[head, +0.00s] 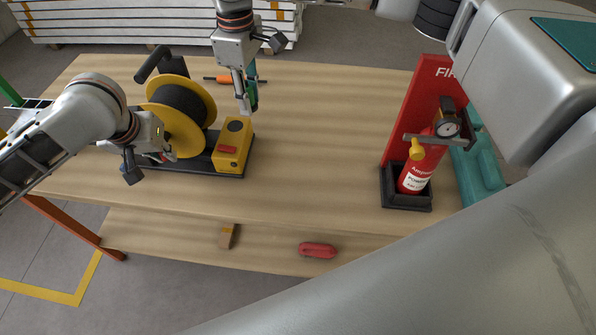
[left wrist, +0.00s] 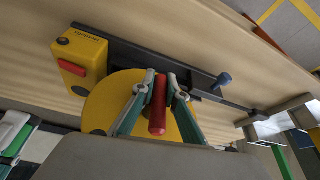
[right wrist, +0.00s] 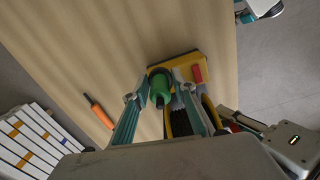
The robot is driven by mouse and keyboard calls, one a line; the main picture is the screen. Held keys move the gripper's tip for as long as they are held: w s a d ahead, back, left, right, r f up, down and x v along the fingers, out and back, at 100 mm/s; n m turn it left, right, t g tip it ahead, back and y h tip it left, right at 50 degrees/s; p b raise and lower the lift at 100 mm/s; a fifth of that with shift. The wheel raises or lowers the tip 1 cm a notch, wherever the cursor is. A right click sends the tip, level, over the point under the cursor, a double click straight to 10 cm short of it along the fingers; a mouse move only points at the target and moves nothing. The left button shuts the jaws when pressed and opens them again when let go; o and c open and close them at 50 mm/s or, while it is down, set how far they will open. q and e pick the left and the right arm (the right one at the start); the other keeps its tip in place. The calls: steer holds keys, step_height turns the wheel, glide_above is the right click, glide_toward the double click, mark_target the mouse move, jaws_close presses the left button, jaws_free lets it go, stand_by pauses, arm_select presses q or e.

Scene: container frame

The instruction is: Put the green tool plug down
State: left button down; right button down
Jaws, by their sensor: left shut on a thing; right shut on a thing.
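The green tool plug (head: 254,96) is held by my right gripper (head: 242,98), above the far part of the table. In the right wrist view the plug (right wrist: 160,88) sits between the two fingertips. It appears in front of the yellow box with a red button (head: 235,143); I cannot tell how high it is above the table. My left gripper (left wrist: 158,84) is shut on a red handle (left wrist: 158,108) beside the yellow reel (left wrist: 103,99).
The reel with black cable (head: 180,105) stands on a dark base at the left of the wooden table (head: 310,150). An orange screwdriver (head: 222,79) lies at the back. A fire extinguisher (head: 418,170) stands at the right. The middle of the table is clear.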

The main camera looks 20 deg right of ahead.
mark_target(302, 174)
steer(key=s+d+f+m, duration=0.3)
steer(key=s+d, duration=0.5)
steer(key=s, duration=0.4)
steer(key=shift+a+f, duration=0.15)
steer(key=shift+f, duration=5.1)
steer(key=shift+f, duration=0.6)
steer(key=c, duration=1.6)
jaws_free()
steer(key=shift+c, duration=0.2)
step_height(302, 174, up, 13)
